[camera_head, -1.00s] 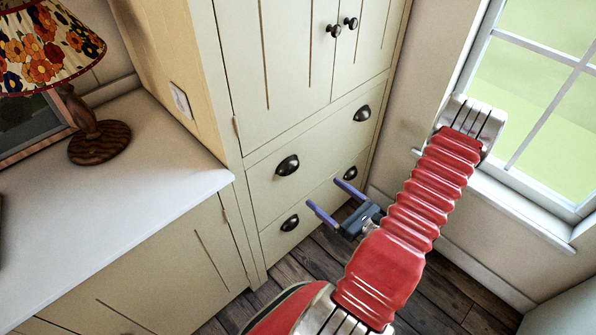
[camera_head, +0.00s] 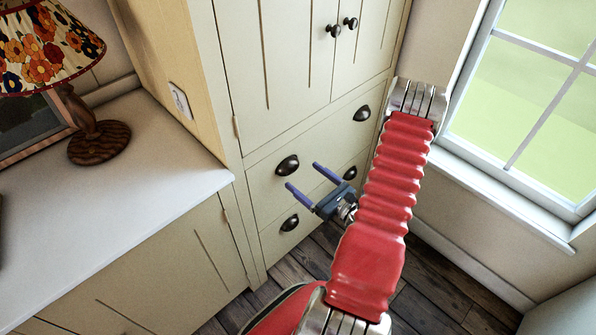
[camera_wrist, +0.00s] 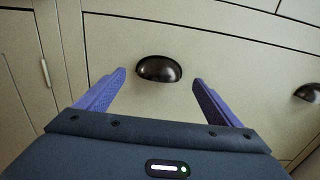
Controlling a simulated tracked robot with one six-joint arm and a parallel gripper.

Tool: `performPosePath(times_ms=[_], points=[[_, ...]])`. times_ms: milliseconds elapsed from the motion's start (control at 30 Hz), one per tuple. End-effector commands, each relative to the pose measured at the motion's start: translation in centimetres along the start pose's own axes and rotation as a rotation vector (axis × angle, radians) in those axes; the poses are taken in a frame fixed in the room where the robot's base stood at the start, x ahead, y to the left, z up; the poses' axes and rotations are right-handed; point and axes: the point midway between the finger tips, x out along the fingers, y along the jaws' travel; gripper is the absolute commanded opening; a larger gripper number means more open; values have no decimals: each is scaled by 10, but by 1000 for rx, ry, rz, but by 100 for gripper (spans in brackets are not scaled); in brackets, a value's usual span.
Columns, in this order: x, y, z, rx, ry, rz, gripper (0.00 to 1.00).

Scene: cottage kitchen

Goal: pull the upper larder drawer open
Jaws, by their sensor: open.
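The upper larder drawer (camera_head: 323,150) is a cream front with two dark cup handles, and it looks closed. Its left cup handle (camera_head: 288,165) shows beyond my gripper (camera_head: 302,175). In the wrist view the left cup handle (camera_wrist: 158,69) lies between and just beyond the two purple fingertips of my gripper (camera_wrist: 158,78). The fingers are open and hold nothing. They look apart from the handle. The right cup handle (camera_head: 362,113) is clear of my gripper, and it shows at the right edge of the wrist view (camera_wrist: 308,93).
The lower drawer (camera_head: 275,237) has its own cup handles and lies below. Two cupboard doors with round knobs (camera_head: 334,31) are above. A white-topped counter (camera_head: 120,200) with a lamp (camera_head: 98,140) stands at left. A window (camera_head: 535,90) is at right.

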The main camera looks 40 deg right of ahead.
Motion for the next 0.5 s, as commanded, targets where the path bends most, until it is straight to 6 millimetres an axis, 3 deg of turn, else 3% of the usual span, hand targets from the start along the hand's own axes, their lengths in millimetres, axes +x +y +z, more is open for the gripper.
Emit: performPosePath(times_ms=[300, 500], points=[[36, 1, 0, -1, -1, 3, 87], [46, 0, 0, -1, -1, 1, 87]])
